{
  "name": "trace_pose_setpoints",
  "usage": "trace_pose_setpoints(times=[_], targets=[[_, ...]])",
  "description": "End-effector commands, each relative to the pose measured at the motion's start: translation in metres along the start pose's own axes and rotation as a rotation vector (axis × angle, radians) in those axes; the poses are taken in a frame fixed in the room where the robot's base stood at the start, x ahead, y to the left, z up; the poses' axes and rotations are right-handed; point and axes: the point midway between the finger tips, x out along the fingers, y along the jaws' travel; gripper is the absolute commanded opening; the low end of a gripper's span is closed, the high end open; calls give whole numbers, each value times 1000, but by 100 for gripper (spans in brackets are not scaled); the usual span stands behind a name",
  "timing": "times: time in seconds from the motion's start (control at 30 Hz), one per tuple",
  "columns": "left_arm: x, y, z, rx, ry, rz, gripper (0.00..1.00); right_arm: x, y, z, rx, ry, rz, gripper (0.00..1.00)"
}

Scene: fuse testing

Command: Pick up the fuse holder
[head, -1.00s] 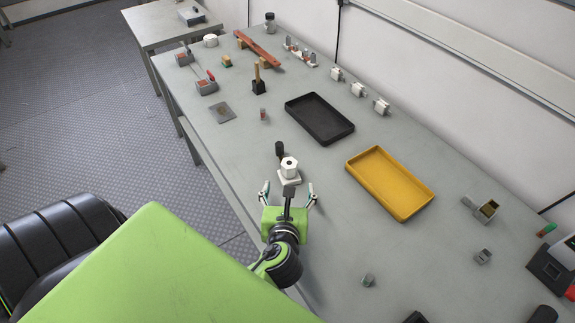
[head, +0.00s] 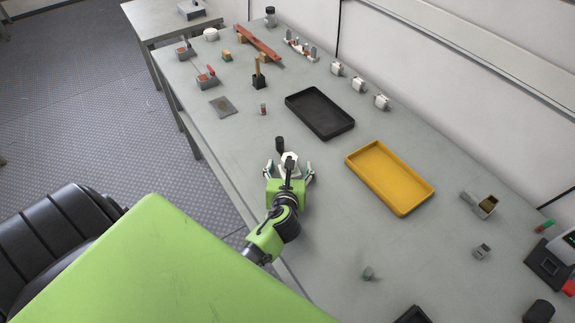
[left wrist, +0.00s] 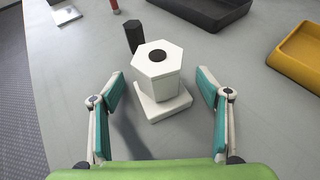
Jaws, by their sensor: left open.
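A white hexagonal piece with a dark hole in its top (head: 290,158) stands upright on a square white base near the table's front edge. I take it to be the fuse holder, though I see no label. It also shows in the left wrist view (left wrist: 158,80). My left gripper (head: 289,170) is open. In the left wrist view its two teal-padded fingers (left wrist: 160,90) stand either side of the white piece, with gaps on both sides. In the head view the gripper partly hides the base. My right gripper is not in view.
A small black cylinder (head: 279,144) stands just behind the white piece, close to its left. A black tray (head: 320,130) and a yellow tray (head: 389,207) lie to the right. Several small white parts (head: 359,84) line the back. The table in front of the yellow tray is mostly clear.

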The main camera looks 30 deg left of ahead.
Motion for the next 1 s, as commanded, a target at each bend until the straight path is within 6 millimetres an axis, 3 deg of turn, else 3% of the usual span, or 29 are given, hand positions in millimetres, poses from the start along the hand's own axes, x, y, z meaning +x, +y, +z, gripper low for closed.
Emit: trace_pose_setpoints(times=[0.07, 0.33, 0.77, 1.0], targets=[[0, 0, 0, 0, 0, 0, 70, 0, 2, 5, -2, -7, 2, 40], [0, 0, 0, 0, 0, 0, 0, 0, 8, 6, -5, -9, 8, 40], [-1, 0, 2, -1, -1, -1, 0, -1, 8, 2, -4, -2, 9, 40], [-10, -1, 25, -2, -6, -2, 0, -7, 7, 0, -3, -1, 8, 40]])
